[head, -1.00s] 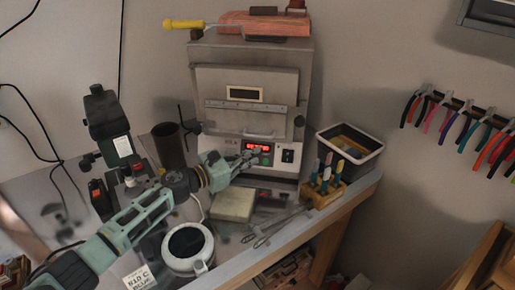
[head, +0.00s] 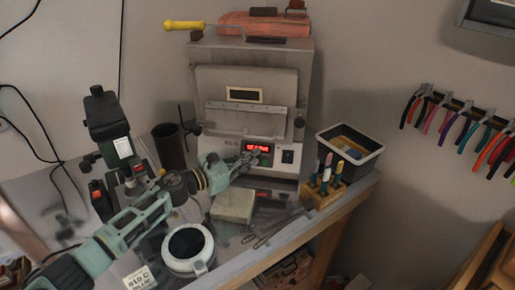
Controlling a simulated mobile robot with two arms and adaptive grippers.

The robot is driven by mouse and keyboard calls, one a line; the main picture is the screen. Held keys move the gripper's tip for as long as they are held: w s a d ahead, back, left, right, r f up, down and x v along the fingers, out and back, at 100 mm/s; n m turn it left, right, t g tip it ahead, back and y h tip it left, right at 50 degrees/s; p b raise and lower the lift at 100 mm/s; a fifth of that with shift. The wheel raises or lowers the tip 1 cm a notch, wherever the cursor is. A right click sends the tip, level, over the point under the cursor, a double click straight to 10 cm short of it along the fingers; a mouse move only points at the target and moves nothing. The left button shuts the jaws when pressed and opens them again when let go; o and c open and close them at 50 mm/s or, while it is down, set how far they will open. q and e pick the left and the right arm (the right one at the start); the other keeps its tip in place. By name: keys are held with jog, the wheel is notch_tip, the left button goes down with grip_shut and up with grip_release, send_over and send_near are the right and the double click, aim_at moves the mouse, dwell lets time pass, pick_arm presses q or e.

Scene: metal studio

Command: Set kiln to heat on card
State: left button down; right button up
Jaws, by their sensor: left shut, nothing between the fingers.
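The grey kiln (head: 252,89) stands on the bench with its door closed. Its control panel (head: 222,143) has a lit red display (head: 258,148), partly covered by my gripper, and a dark switch (head: 288,156) at its right. The card (head: 140,281) lies at the bench's front left; its print seems to read "810 C" with a word like "BLUE" below. My left gripper (head: 254,158) is shut and empty, its fingertips at the panel just below the display. Whether they touch a button, I cannot tell. My right gripper is not in view.
A white-rimmed pot (head: 188,247), a pale block (head: 233,206) and long metal tools (head: 275,228) lie before the kiln. A wooden tool holder (head: 326,190) and black bin (head: 350,150) stand right. A dark cylinder (head: 169,146) and green machine (head: 108,125) stand left.

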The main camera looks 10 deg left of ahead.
pick_arm(q)
jog(key=s+r+p, duration=0.2)
jog(key=s+p, duration=0.1)
jog(key=s, duration=0.2)
jog(key=shift+s+r, duration=0.2)
jog(key=shift+s, duration=0.05)
dwell(1.6)
